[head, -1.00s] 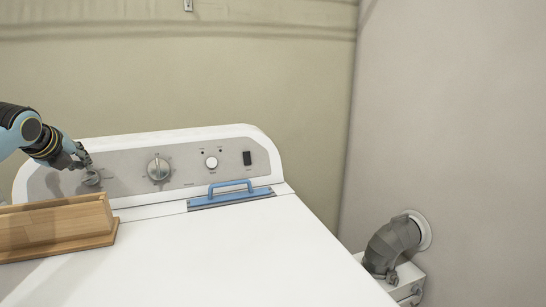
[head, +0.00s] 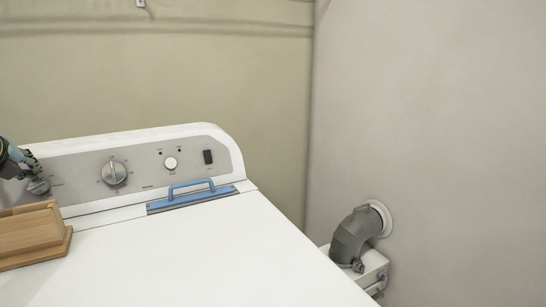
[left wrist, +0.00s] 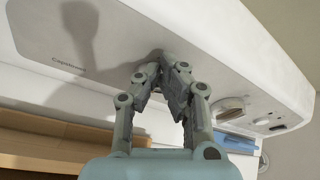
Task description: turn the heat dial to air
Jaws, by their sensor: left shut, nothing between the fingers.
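A small grey dial (head: 38,186) sits at the left of the dryer's control panel. A larger silver dial (head: 114,173) is to its right, and it also shows in the left wrist view (left wrist: 230,108). The labels are too small to read, so I cannot tell which is the heat dial. My left gripper (head: 32,166) is at the left edge of the head view, right at the small dial. In the left wrist view its fingers (left wrist: 165,82) are shut and empty, tips close to the panel. They hide most of the small dial; contact is unclear. My right gripper is not in view.
A wooden box (head: 30,230) stands on the dryer top (head: 200,255) at the front left. A round button (head: 170,163) and a dark switch (head: 208,157) are farther right. The dryer top's middle is clear.

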